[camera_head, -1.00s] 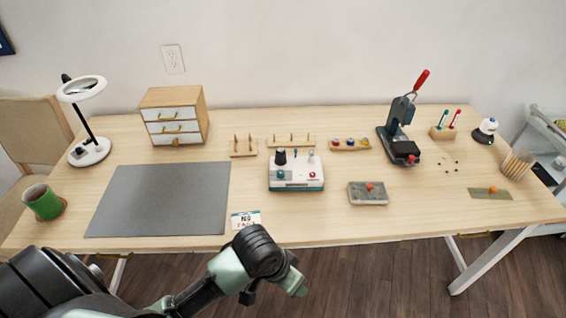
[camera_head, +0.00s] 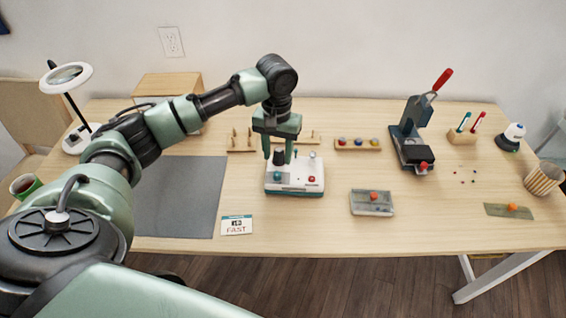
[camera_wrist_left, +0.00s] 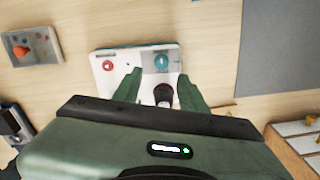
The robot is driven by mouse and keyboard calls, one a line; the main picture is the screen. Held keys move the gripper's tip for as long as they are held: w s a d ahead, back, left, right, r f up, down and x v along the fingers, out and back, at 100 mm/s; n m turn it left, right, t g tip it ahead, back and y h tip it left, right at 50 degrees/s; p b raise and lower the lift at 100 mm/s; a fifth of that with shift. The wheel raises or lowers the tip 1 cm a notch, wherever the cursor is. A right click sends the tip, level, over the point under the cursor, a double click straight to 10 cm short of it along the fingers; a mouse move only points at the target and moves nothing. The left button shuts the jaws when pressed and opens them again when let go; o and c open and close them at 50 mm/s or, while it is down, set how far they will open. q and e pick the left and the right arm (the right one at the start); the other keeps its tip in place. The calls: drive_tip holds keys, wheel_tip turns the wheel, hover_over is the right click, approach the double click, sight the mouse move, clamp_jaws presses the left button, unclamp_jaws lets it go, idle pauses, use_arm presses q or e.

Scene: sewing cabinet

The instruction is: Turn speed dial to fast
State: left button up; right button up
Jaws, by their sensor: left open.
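The white control box (camera_head: 296,174) with a teal base stands mid-table. It has a teal dial (camera_head: 277,176) at its front left, a red knob (camera_head: 312,179) at its right and a black knob (camera_head: 279,157) behind the teal dial. Which is the speed dial is not labelled legibly. My left gripper (camera_head: 278,160) points down over the box, open, its fingers to either side of the black knob. In the left wrist view the black knob (camera_wrist_left: 163,95) shows between the fingers, and the teal dial (camera_wrist_left: 162,62) lies near the tips. Contact cannot be told. My right gripper is not in view.
A card (camera_head: 237,225) reading FAST, its upper line unclear, lies in front left of the box. A grey mat (camera_head: 180,205) is left, a grey tray (camera_head: 372,203) right, and pegged wooden racks (camera_head: 241,141) behind. A press (camera_head: 413,135) with a red handle stands farther right.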

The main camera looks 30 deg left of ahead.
sight(277, 174)
use_arm(q)
drive_tip(key=shift+a, duration=0.2)
wheel_tip(277, 174, down, 6)
drive_tip(key=shift+s+f, duration=0.1)
drive_tip(key=shift+f, duration=0.5)
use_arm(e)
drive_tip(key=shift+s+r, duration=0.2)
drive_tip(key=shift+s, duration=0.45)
use_arm(q)
drive_tip(key=shift+p, duration=0.3)
clamp_jaws()
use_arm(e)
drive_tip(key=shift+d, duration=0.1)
